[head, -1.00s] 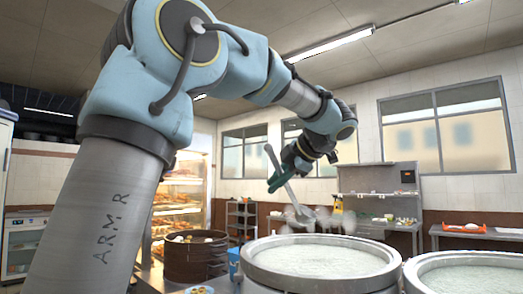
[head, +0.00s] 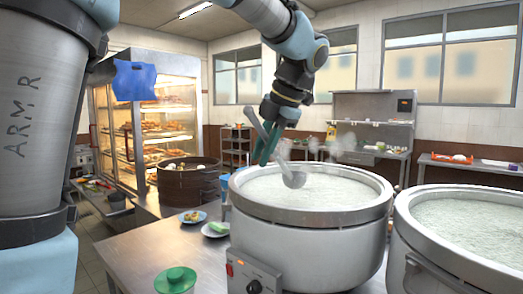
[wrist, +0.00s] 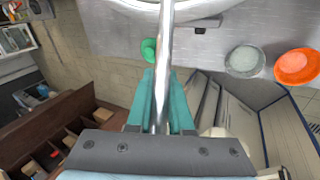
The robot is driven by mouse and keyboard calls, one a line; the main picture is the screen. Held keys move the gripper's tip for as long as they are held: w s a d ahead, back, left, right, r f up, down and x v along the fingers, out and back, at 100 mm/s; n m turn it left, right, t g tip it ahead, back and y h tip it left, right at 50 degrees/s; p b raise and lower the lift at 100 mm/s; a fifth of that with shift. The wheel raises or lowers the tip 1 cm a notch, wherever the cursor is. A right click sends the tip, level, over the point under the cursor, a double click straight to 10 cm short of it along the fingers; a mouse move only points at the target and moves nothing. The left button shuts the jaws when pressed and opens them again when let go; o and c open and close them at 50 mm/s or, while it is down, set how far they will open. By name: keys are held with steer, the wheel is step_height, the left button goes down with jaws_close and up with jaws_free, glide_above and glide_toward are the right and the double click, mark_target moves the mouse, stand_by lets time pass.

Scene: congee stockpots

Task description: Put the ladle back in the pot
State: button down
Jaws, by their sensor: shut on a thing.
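The grey metal ladle (head: 293,179) hangs tilted, its bowl over the congee of the left stockpot (head: 300,240). I cannot tell whether the bowl touches the congee. Its handle rises up and left. My gripper (head: 265,150), with teal fingers, is shut on the handle near the pot's back left rim. In the wrist view, the shiny handle (wrist: 166,55) runs between my gripper's fingers (wrist: 160,95) toward the pot's pale rim (wrist: 125,5); the ladle's bowl is out of that view. A second congee stockpot (head: 465,235) stands at the right.
A dark round steamer (head: 188,185) and small plates (head: 192,217) stand left of the pot. A lit glass food cabinet (head: 160,130) stands behind. Faint steam rises over the pot.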

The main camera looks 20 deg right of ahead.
step_height(320, 180, down, 7)
steer(key=b, duration=0.4)
steer(key=shift+f, duration=0.2)
steer(key=shift+s, duration=0.1)
stand_by(0.6)
steer(key=shift+f, duration=0.25)
stand_by(0.5)
steer(key=c, duration=0.7)
jaws_free()
steer(key=shift+f, duration=0.1)
steer(key=shift+c, duration=0.2)
steer(key=v, duration=1.1)
steer(key=shift+b, duration=0.3)
steer(key=shift+f, duration=0.1)
